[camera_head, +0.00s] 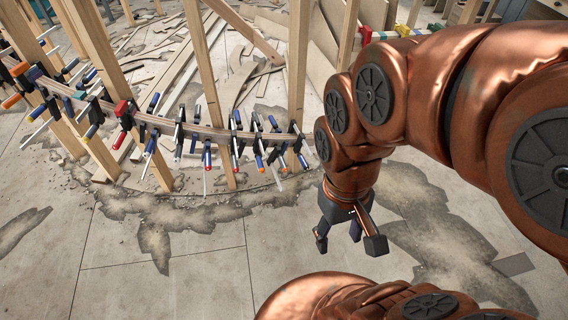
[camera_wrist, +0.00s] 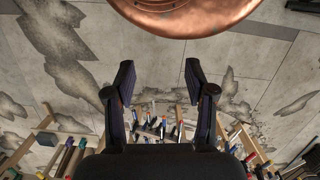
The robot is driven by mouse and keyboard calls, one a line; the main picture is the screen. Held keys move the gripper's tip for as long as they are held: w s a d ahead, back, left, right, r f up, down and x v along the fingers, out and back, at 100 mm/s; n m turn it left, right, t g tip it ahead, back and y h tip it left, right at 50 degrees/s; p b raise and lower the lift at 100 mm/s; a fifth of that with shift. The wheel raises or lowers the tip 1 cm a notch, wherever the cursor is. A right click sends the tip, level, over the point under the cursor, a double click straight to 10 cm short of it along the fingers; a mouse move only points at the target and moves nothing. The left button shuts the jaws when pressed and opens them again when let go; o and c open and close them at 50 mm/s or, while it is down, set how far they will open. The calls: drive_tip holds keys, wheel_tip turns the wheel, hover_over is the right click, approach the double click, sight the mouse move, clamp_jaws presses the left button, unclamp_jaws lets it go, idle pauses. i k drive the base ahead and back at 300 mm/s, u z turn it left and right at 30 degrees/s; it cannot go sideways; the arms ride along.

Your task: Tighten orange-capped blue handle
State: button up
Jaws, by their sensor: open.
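A curved wooden stringer (camera_head: 190,127) carries a row of clamps with coloured handles. A blue handle with an orange cap (camera_head: 259,162) hangs near the right end of the row, below the stringer. Another orange-ended handle (camera_head: 11,101) is at the far left; I cannot tell its other colour well. My gripper (camera_head: 348,243) is open and empty, pointing down over the floor, right of and nearer than the stringer.
Upright wooden posts (camera_head: 298,65) rise through the row of clamps. Loose boards (camera_head: 225,75) litter the floor behind. The cracked concrete floor (camera_head: 160,280) in front of the stringer is clear. My copper arm covers the right side.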

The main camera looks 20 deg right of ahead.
sight(260, 167)
drive_tip(key=k, duration=0.5)
drive_tip(key=u, duration=1.25)
drive_tip(key=i, duration=0.65)
drive_tip(key=z, duration=0.75)
